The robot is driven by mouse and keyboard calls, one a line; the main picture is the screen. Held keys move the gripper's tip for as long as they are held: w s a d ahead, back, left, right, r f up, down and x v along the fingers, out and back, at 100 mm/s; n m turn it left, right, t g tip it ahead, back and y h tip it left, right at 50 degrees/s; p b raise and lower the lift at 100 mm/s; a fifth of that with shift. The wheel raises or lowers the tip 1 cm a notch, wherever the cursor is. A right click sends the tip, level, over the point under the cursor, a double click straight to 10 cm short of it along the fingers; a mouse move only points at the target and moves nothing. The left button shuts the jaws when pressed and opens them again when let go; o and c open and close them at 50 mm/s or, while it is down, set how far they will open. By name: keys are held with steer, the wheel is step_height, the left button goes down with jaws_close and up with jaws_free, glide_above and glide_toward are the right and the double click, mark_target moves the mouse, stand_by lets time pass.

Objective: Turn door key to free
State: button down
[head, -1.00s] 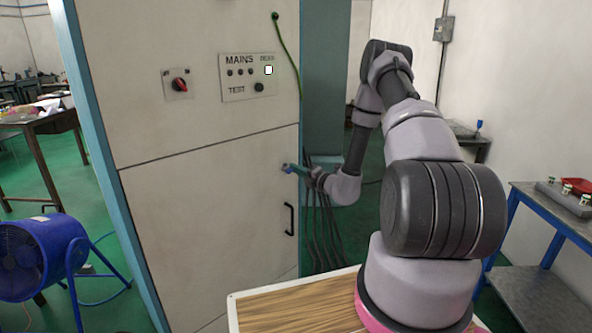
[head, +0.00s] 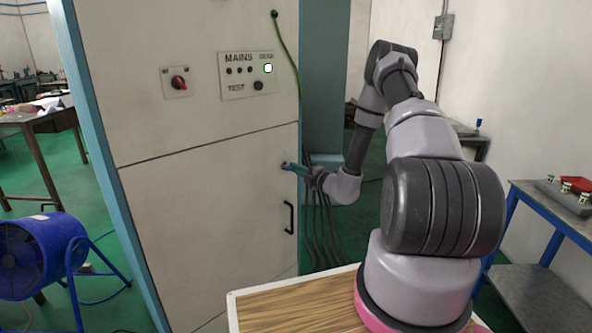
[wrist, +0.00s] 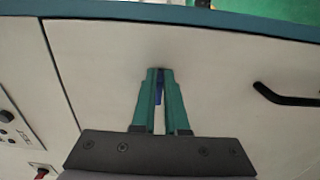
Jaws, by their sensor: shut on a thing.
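My gripper (head: 288,166) reaches the right side of the cabinet's lower door (head: 200,220), above the black pull handle. In the wrist view its two green fingers (wrist: 157,76) point at the door face and are shut on a small blue door key (wrist: 159,88). Only a thin blue strip of the key shows between the fingers. The lock around the key is mostly hidden by the fingertips. The black handle (head: 289,218) also shows in the wrist view (wrist: 287,97), to the right of the fingers.
Above the door are a red rotary switch (head: 178,82) and a MAINS panel (head: 247,76) with a lit lamp (head: 268,68). A green cable (head: 287,50) hangs at the cabinet's right edge. A blue fan (head: 40,255) stands at left, a blue-framed bench (head: 545,225) at right.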

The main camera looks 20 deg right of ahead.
steer(key=c, duration=0.9)
jaws_free()
steer(key=shift+c, duration=0.2)
steer(key=v, duration=1.1)
steer(key=shift+w, duration=0.1)
